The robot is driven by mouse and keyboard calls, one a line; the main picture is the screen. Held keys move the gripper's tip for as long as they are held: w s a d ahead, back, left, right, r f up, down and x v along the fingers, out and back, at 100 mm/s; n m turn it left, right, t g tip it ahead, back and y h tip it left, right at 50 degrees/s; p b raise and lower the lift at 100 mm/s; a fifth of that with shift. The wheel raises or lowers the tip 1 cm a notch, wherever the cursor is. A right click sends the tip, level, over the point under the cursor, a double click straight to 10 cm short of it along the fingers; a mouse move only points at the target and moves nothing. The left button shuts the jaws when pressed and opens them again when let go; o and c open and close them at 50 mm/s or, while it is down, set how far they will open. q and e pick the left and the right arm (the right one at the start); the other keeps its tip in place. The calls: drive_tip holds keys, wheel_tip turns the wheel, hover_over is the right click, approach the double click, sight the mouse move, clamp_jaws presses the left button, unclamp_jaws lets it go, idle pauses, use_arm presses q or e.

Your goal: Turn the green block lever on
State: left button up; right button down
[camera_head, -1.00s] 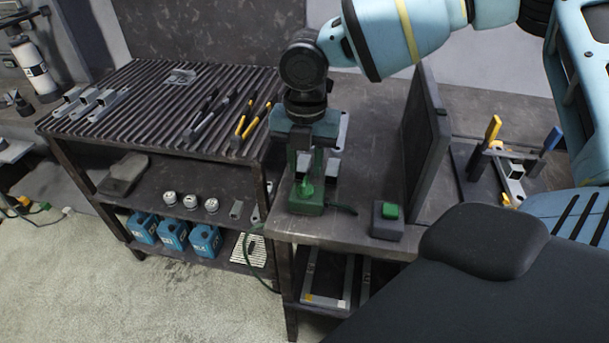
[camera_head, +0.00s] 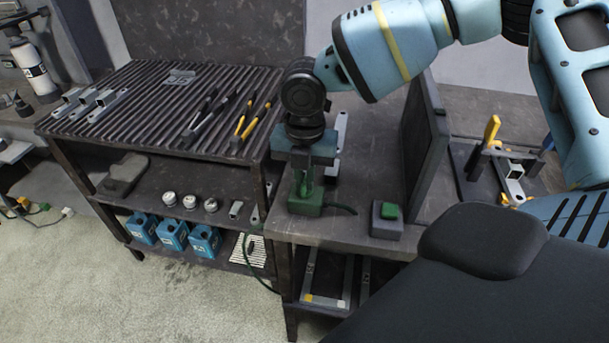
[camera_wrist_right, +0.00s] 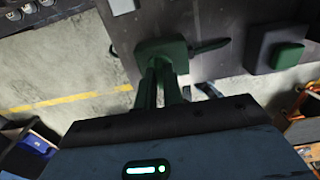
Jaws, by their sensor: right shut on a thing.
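The green block (camera_head: 306,207) sits at the front left corner of the workbench, with its green lever (camera_head: 305,186) on top, mostly hidden by my gripper. My right gripper (camera_head: 305,182) comes down from above and is shut on the lever. In the right wrist view the block (camera_wrist_right: 162,48) lies straight ahead of the dark green fingers (camera_wrist_right: 160,78), whose tips reach its edge. The lever's exact angle is hard to tell there. My left gripper is not in view.
A grey box with a green button (camera_head: 387,220) stands right of the block. A dark upright panel (camera_head: 424,150) stands behind it. A ribbed rack table (camera_head: 150,100) with pliers and metal brackets is at left. A dark cable runs beside the block.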

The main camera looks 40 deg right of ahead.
drive_tip(key=shift+m, duration=0.3)
drive_tip(key=m+b, duration=0.1)
drive_tip(key=m, duration=0.1)
drive_tip(key=shift+m, duration=0.4)
drive_tip(key=m, duration=0.3)
drive_tip(key=shift+m+b, duration=0.3)
drive_tip(key=shift+b, duration=0.05)
drive_tip(key=m, duration=0.3)
drive_tip(key=shift+m, duration=0.3)
drive_tip(key=m, duration=0.3)
drive_tip(key=shift+m+b, duration=0.3)
drive_tip(key=shift+m, duration=1.9)
